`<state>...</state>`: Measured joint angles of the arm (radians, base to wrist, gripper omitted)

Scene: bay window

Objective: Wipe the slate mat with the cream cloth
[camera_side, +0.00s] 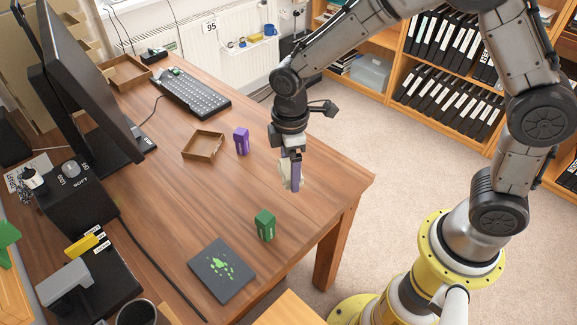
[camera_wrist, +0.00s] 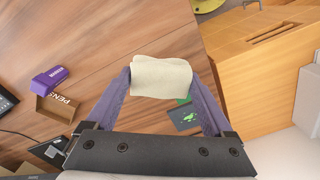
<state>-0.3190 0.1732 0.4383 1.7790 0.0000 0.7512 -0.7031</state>
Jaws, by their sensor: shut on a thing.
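The slate mat (camera_side: 236,286) lies flat near the desk's front edge with bright green spots on its middle. In the wrist view the mat (camera_wrist: 175,113) shows below the cloth, between my fingers. My gripper (camera_side: 291,186) is above the right side of the desk, behind and right of the mat. It is shut on the cream cloth (camera_wrist: 161,77), a pale folded or rolled bundle held between the purple fingertips. In the side view the fingers partly hide the cloth (camera_side: 284,183). The cloth is apart from the mat.
A green box (camera_side: 265,225) stands beside the mat, between it and my gripper. A purple box (camera_side: 241,141) stands next to a shallow open tray (camera_side: 190,152). Desk between tray and mat is clear.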

